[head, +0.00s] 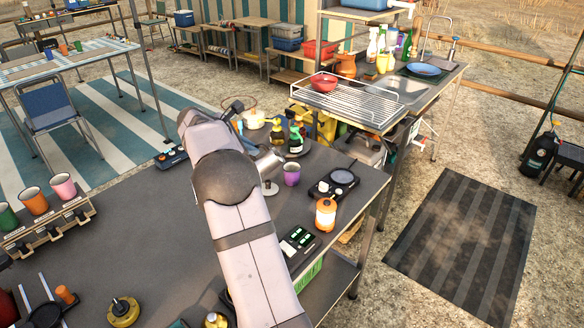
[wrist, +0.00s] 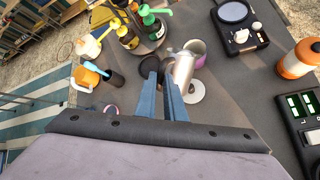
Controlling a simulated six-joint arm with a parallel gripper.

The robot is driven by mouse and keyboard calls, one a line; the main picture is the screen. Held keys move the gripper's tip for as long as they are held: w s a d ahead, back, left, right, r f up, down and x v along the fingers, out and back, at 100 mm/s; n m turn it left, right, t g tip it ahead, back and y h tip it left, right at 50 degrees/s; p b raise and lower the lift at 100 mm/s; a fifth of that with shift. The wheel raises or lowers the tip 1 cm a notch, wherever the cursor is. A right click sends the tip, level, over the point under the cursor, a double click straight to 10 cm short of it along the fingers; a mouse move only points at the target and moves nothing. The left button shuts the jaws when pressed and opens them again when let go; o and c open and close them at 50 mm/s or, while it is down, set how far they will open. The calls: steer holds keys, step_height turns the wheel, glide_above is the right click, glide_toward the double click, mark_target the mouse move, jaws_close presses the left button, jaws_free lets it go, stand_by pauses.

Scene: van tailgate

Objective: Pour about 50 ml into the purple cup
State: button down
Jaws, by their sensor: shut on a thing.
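The purple cup (head: 291,174) stands upright on the dark table, just right of a silver metal jug (head: 268,162). My gripper (wrist: 161,76) is shut on the jug, which also shows in the wrist view (wrist: 183,74). The jug is close beside the purple cup (wrist: 199,56) and looks tilted toward it; I cannot tell whether they touch. A pale round disc (head: 270,188) lies on the table below the jug. The jug's contents and any stream are not visible. My arm hides part of the gripper in the head view.
Pump bottles (head: 295,138) stand on a round tray behind the jug. A small black scale (head: 334,183) and an orange lantern (head: 326,214) stand to the right. A rack with several coloured cups (head: 50,222) is at the far left. The table's middle left is clear.

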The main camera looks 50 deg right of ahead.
mark_target(261, 145)
steer(key=shift+s+d+r+m+t+y+p, duration=0.15)
steer(key=shift+s+d+r+t+y+p, duration=0.1)
steer(key=shift+d+r+y+p, duration=0.15)
steer(key=shift+s+d+r+m+t+y+p, duration=0.2)
steer(key=shift+s+r+t+y+p, duration=0.1)
steer(key=shift+r+p, duration=0.2)
steer(key=shift+s+d, duration=0.1)
steer(key=shift+d, duration=0.05)
stand_by(0.4)
steer(key=shift+s+d, duration=0.15)
steer(key=shift+d, duration=0.05)
steer(key=shift+d+y, duration=0.15)
steer(key=shift+y, duration=0.15)
steer(key=shift+s+d+r+m+t+y+p, duration=0.25)
steer(key=shift+s+d+r+t+y+p, duration=0.25)
steer(key=shift+p, duration=0.4)
steer(key=shift+d+r, duration=0.1)
steer(key=shift+r, duration=0.1)
steer(key=shift+s+d+p, duration=0.15)
steer(key=shift+p, duration=0.45)
steer(key=shift+s+d+r+p, duration=0.2)
steer(key=shift+s+d+p, duration=0.1)
steer(key=shift+p, duration=0.4)
